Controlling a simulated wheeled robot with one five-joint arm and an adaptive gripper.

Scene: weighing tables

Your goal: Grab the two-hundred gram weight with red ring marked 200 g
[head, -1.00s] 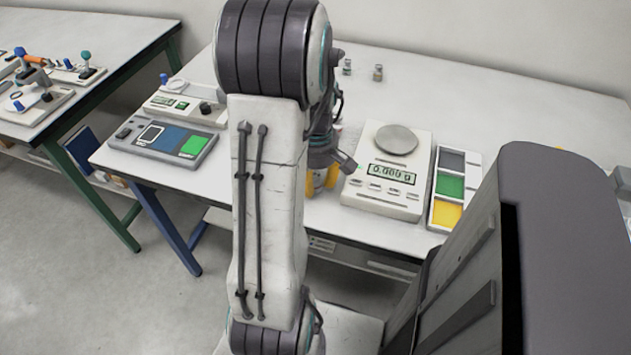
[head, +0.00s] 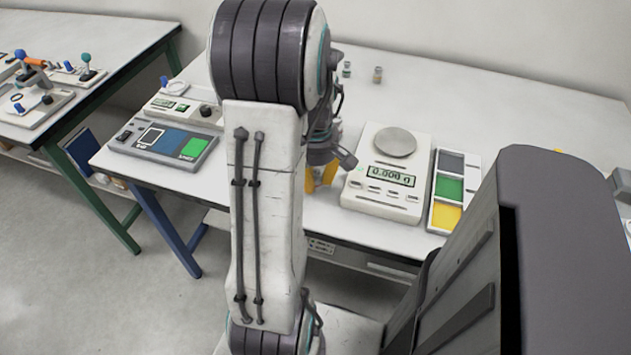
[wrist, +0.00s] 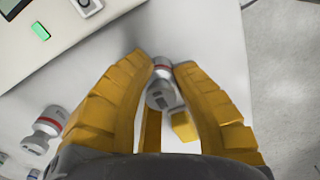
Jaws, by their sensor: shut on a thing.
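A small metal weight with a red ring (wrist: 161,93) shows in the wrist view between the yellow fingers of my gripper (wrist: 162,80). The fingers are shut on it near their tips. Its marking is too small to read. In the head view my gripper (head: 320,177) is just left of the balance, low at the table's front part; my arm hides much of it, and the weight cannot be seen there. Another weight with a red ring (wrist: 48,122) stands to the left in the wrist view, apart from the fingers.
A balance (head: 386,205) with a round pan stands right of my gripper. A tray with grey, green and yellow fields (head: 433,212) lies beside it. Two small weights (head: 377,75) stand at the back. A panel (head: 165,143) lies at the left. The table's front edge is close.

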